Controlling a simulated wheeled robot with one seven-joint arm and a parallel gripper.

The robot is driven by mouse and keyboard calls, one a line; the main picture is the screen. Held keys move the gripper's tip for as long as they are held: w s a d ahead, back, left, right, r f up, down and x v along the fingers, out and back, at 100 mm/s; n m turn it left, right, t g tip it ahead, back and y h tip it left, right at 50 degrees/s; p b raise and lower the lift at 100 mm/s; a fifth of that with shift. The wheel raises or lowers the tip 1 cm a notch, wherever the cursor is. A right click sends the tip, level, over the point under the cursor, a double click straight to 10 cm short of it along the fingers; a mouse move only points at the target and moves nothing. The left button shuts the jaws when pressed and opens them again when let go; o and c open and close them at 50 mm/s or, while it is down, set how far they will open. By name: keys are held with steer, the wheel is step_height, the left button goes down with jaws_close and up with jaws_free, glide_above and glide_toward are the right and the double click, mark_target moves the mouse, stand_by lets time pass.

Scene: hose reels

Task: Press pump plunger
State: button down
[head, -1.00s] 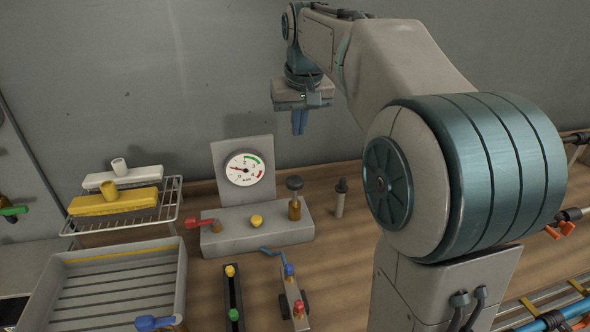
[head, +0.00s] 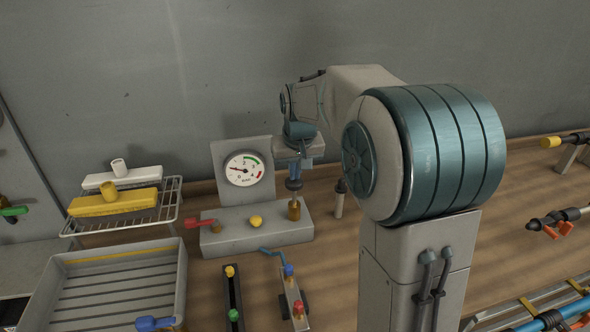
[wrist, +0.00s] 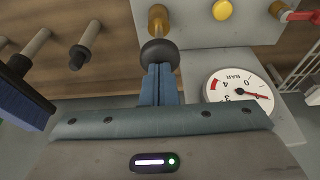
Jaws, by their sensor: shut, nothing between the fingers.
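The pump plunger has a dark round knob (head: 294,184) above a brass collar (head: 294,209) at the right end of a grey pump block (head: 258,234). My gripper (head: 294,172) is shut and empty, pointing down over the knob. In the wrist view my blue fingertips (wrist: 160,70) are together at the dark knob (wrist: 158,52), overlapping its near edge; whether they touch it I cannot tell. A pressure gauge (head: 244,169) stands on a panel behind the block. A red lever (head: 196,223) and a yellow button (head: 256,221) are also on the block.
A wire rack (head: 165,209) with a yellow block (head: 112,202) is at left, above a grey tray (head: 181,270). A post with a dark top (head: 340,197) stands just right of the pump block. Small valves (head: 291,290) stand in front.

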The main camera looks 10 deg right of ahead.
mark_target(296, 183)
steer(key=shift+f, duration=0.1)
steer(key=shift+s+f+b, duration=0.1)
steer(key=shift+f+b, duration=1.45)
steer(key=shift+f, duration=0.75)
step_height(296, 183, up, 5)
steer(key=p, duration=0.3)
steer(key=shift+f, duration=0.2)
steer(key=v, duration=1)
